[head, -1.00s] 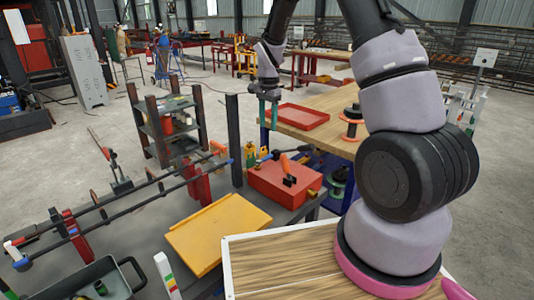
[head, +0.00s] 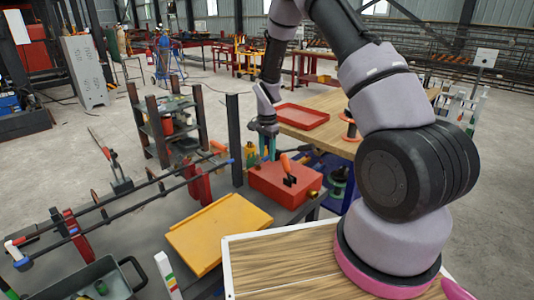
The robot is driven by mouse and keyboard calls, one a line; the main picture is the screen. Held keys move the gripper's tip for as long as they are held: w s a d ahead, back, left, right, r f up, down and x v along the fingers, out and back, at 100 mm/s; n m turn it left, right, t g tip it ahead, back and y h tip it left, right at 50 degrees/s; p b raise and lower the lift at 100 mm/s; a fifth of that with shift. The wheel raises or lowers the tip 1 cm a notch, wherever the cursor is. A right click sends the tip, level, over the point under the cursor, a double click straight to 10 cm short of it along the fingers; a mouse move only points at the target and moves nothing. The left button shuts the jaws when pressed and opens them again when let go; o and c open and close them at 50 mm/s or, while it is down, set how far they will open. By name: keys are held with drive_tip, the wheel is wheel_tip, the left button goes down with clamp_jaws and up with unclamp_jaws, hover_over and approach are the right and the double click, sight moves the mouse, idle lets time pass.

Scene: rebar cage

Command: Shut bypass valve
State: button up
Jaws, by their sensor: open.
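A red box (head: 279,185) stands on the dark bench near the middle of the head view. An upright lever with an orange grip (head: 285,164) and a black base (head: 290,180) is on its top. A small brass-coloured fitting (head: 313,192) shows at its right side. I cannot tell which of these parts is the bypass valve. My gripper (head: 267,152) points down at the back left of the box, just left of the orange grip. Its teal fingers are apart, with nothing clearly between them. The fingers partly hide what lies behind the box.
A dark upright post (head: 235,140) stands close left of my gripper. A yellow tray (head: 218,230) lies in front of the red box. Clamps with long bars (head: 130,208) lie to the left. A wooden table (head: 320,118) with a red tray (head: 302,117) is behind.

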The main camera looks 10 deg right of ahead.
clamp_jaws()
idle(1.4)
